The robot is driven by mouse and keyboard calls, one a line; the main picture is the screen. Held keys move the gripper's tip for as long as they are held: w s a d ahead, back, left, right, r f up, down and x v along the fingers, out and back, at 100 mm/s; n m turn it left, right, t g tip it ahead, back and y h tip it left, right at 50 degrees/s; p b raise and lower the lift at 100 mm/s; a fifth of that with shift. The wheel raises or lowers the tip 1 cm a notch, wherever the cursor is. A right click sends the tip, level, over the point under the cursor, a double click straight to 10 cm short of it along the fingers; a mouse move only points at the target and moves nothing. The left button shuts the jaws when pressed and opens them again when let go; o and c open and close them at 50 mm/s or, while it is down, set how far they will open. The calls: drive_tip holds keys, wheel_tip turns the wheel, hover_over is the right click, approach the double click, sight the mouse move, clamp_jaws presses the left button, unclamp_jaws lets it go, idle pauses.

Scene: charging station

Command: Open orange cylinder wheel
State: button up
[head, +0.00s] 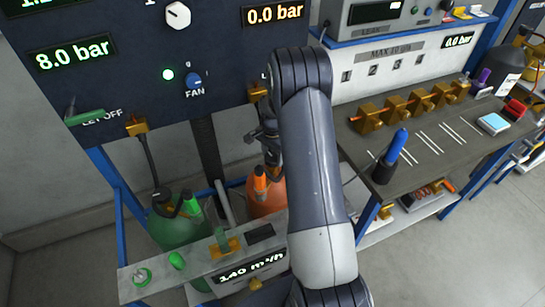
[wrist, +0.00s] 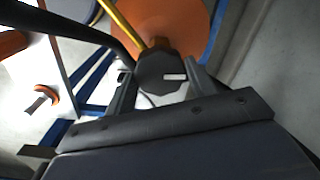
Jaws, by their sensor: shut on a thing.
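The orange cylinder (head: 268,200) stands on the floor behind the low panel, partly hidden by my arm. In the wrist view the orange cylinder (wrist: 190,18) fills the top middle. Its wheel (wrist: 150,72) is a dark, many-sided knob with a white mark, on a brass-coloured valve. My gripper (wrist: 160,82) has one finger on each side of the wheel and is shut on it. In the head view my gripper (head: 268,148) is above the orange cylinder, and the wheel is hard to make out there.
A green cylinder (head: 178,228) stands to the left. A low panel (head: 200,262) reading 140 is in front. The dark wall panel (head: 120,75) rises behind. A bench (head: 425,150) with brass blocks is at the right. A black hose (wrist: 85,25) and a yellow bar (wrist: 122,22) pass close to the wheel.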

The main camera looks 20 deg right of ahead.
sight(272, 157)
drive_tip(key=n+b, duration=0.2)
drive_tip(key=n, duration=0.1)
drive_tip(key=shift+f+n+b, duration=0.15)
drive_tip(key=shift+n+b, duration=0.15)
drive_tip(key=n+b, duration=0.2)
drive_tip(key=n, duration=0.2)
drive_tip(key=shift+n, duration=0.3)
drive_tip(key=n+b, duration=0.1)
drive_tip(key=n, duration=0.3)
drive_tip(key=shift+b, duration=0.3)
drive_tip(key=shift+n+b, duration=0.35)
drive_tip(key=shift+n, duration=1.45)
drive_tip(key=shift+r+n, duration=0.2)
drive_tip(key=shift+n, duration=0.1)
drive_tip(key=o, duration=1)
wheel_tip(272, 157, up, 11)
drive_tip(key=shift+f+b, duration=0.1)
drive_tip(key=shift+b, duration=0.2)
